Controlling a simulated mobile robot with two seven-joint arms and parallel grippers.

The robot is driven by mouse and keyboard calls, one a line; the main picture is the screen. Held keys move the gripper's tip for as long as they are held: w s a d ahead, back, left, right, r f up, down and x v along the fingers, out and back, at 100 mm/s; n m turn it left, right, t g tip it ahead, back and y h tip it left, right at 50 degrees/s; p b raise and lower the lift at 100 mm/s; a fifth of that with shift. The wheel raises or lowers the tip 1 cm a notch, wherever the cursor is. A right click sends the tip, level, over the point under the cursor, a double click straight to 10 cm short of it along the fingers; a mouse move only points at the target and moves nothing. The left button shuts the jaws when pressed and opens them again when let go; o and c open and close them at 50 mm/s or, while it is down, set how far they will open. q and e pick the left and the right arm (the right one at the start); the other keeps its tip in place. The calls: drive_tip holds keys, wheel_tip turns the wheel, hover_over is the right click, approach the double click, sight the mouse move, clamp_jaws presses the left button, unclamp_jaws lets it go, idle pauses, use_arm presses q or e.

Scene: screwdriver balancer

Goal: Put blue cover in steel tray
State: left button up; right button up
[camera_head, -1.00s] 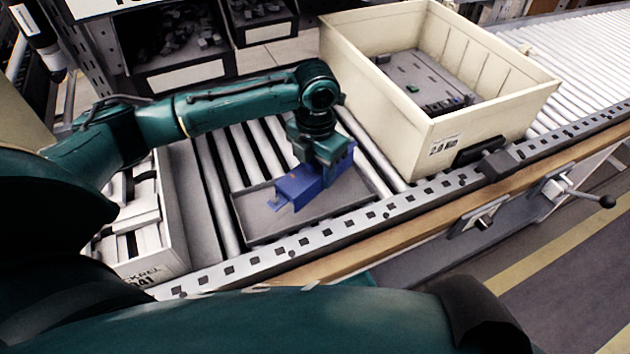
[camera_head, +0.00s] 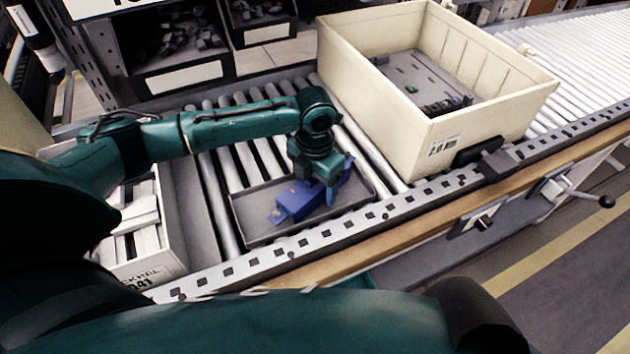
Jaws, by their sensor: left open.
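The blue cover (camera_head: 298,202) lies in the shallow grey steel tray (camera_head: 256,232) on the roller conveyor. My left gripper (camera_head: 330,190) is right at the cover's right end, pointing down over the tray. Its jaws are open, and the fingers partly hide the cover there. I cannot tell whether the fingers touch the cover. My right gripper is not in view.
A large cream crate (camera_head: 395,115) with a grey panel and small parts inside stands to the right of the tray. A white box (camera_head: 170,225) with pale parts stands to the left. Dark bins (camera_head: 180,45) are behind the conveyor.

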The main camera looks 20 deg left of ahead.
use_arm(q)
drive_tip(key=shift+r, duration=0.1)
wheel_tip(320, 180, up, 12)
drive_tip(key=shift+r+p, duration=0.1)
drive_tip(key=shift+p, duration=0.2)
drive_tip(key=shift+s, duration=0.1)
idle(0.6)
